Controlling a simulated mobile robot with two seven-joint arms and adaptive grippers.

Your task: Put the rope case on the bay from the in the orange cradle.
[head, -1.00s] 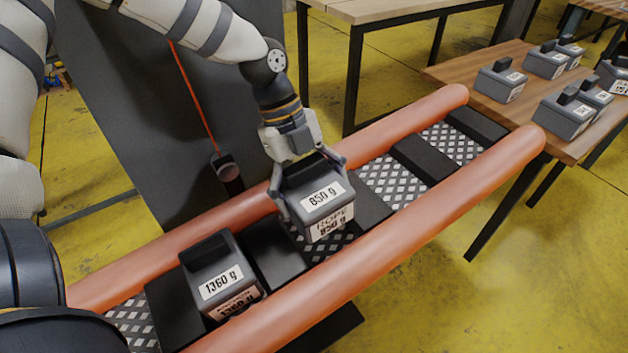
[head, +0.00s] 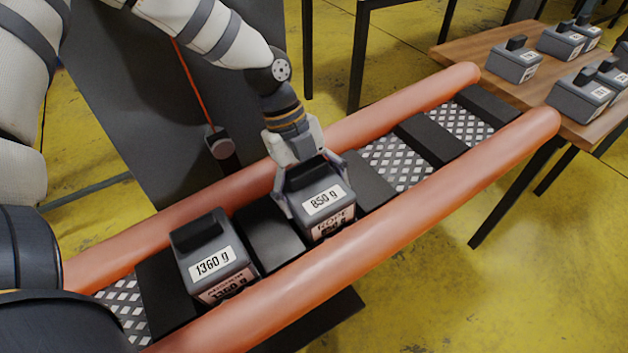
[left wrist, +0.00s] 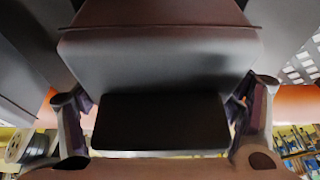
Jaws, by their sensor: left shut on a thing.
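The rope case (head: 325,203) is a grey box labelled "850 g" and "ROPE". It sits low between the two orange tubes of the boat-like cradle (head: 420,195), in a gap between two black blocks. My left gripper (head: 312,190) is shut on it from above, one finger at each side. In the left wrist view the case (left wrist: 160,70) fills the middle between the fingers. The underside of the case is hidden, so I cannot tell whether it touches the floor of the bay. My right gripper is not in view.
A grey case labelled "1360 g" (head: 212,262) sits in the bay to the left, past a black block (head: 268,232). Bays with bare tread plate (head: 395,162) lie to the right. A wooden table (head: 490,50) at the upper right bears several grey cases.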

